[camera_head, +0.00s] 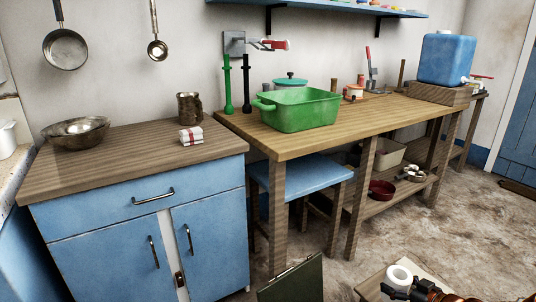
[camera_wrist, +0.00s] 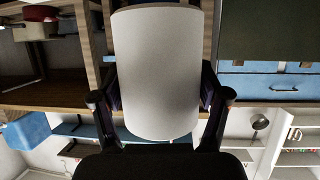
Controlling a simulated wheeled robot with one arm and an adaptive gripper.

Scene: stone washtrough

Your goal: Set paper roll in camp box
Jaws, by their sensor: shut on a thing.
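The white paper roll (camera_head: 399,277) is held at the lower right of the head view, its round end with the hole facing up. In the wrist view the roll (camera_wrist: 157,70) fills the middle, between the two fingers of my gripper (camera_wrist: 160,98). My gripper (camera_head: 402,291) is shut on the roll; the head view shows it only partly, at the bottom edge. A dark olive-green panel (camera_head: 293,281), which looks like the camp box's raised lid, stands at the bottom centre, left of my gripper. The box's inside is out of frame. A dark green surface also shows in the wrist view (camera_wrist: 270,28).
A wooden table (camera_head: 385,118) holds a green basin (camera_head: 300,110) and a blue water container (camera_head: 447,58). A blue cabinet (camera_head: 130,250) stands left, a blue-seated stool (camera_head: 305,172) beside it. A pale board (camera_head: 372,284) lies low near my gripper. Floor right of it is open.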

